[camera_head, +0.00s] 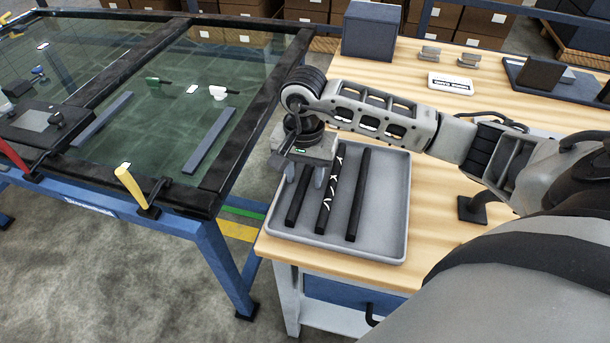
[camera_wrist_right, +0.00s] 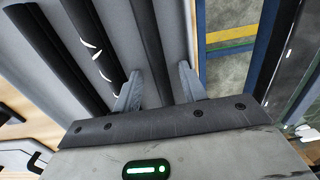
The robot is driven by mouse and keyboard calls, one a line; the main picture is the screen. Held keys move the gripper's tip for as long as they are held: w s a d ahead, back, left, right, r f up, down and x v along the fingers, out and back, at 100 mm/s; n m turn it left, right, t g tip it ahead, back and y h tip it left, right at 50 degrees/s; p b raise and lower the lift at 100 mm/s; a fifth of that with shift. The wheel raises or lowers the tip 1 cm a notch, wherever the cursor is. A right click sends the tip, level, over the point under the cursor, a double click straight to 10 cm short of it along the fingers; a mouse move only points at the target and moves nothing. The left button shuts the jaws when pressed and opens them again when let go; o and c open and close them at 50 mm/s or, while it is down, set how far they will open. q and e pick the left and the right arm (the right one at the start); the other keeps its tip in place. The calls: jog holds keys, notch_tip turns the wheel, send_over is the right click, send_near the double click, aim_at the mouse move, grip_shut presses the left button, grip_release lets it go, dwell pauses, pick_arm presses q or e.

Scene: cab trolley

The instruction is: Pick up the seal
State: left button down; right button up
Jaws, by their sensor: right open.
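Three black bar-like seals lie side by side in a grey tray (camera_head: 392,200) on the wooden bench. The left seal (camera_head: 297,207) is plain, the middle seal (camera_head: 328,200) has white marks, and the right seal (camera_head: 357,205) is plain. My right gripper (camera_head: 305,174) is over the left seal, pointing down, with its jaws open. In the right wrist view, the left seal (camera_wrist_right: 151,45) runs between the two fingers (camera_wrist_right: 160,90); I cannot tell whether they touch it. The marked seal (camera_wrist_right: 92,42) is beside them. My left gripper is out of view.
A glass panel in a black frame (camera_head: 243,125) lies on a blue stand at left, with a yellow-handled clamp (camera_head: 132,185). A dark box (camera_head: 371,32), a white label (camera_head: 450,83) and a dark tray (camera_head: 590,90) are at the bench's back. The bench front is clear.

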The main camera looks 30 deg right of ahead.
grip_shut()
jog(key=shift+r, duration=0.1)
jog(key=shift+r, duration=0.5)
jog(key=s+d+r+b, duration=0.3)
jog(key=s+r, duration=0.9)
jog(key=s, duration=0.1)
jog(key=shift+s, duration=0.35)
